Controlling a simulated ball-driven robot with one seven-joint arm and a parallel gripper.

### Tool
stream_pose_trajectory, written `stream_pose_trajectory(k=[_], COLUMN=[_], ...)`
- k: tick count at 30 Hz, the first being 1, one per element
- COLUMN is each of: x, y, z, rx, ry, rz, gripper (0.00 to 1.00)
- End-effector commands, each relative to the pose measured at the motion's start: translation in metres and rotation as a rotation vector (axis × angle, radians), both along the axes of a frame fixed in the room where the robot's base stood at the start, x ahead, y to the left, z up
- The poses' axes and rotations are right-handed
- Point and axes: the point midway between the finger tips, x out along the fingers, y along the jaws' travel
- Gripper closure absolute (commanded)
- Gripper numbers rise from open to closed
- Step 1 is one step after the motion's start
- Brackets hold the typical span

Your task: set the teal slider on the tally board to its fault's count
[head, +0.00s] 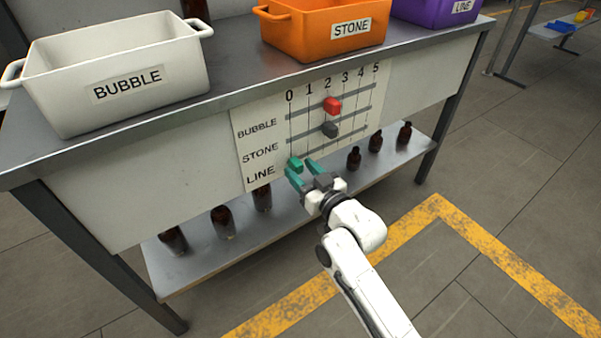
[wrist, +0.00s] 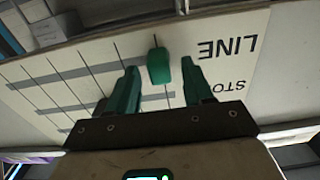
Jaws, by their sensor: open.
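The tally board (head: 262,112) is on the bench front, with columns 0 to 5 and rows BUBBLE, STONE and LINE. The teal slider (head: 295,163) is on the LINE row at the 0 end. A red slider (head: 332,104) is on the BUBBLE row and a dark grey slider (head: 330,129) on the STONE row, both near 2. My gripper (head: 303,168) is open at the LINE row, close to the teal slider. In the wrist view the teal slider (wrist: 158,66) appears between the two teal fingers, with gaps showing at both sides; contact is not visible.
A white BUBBLE bin (head: 130,55), an orange STONE bin (head: 300,35) and a purple LINE bin (head: 430,10) stand on the bench top. Several amber bottles stand on the lower shelf (head: 255,238), left and right of the board. Yellow-lined floor is clear at the right.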

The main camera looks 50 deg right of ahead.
Motion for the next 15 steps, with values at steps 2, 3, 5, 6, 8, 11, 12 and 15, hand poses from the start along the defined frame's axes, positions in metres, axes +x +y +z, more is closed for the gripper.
stream_pose_trajectory(k=[2,3,5,6,8,11,12,15], x=[0.0055,0.0070,0.0086,0.0092,0.0096,0.0094,0.0094,0.0093], y=[-0.0016,-0.0020,-0.0025,-0.0027,-0.0028,-0.0026,-0.0026,-0.0026], z=[-0.0005,-0.0006,-0.0005,-0.0003,-0.0001,0.0000,0.0000,0.0001], rx=[0.000,0.000,-0.001,-0.001,-0.001,0.000,-0.001,-0.001], ry=[0.000,0.001,0.001,0.001,0.001,0.002,0.001,0.001], rz=[0.000,0.000,0.000,0.000,0.000,0.000,0.000,0.000], gripper=[0.49,0.49,0.49,0.49,0.49,0.49,0.49,0.56])
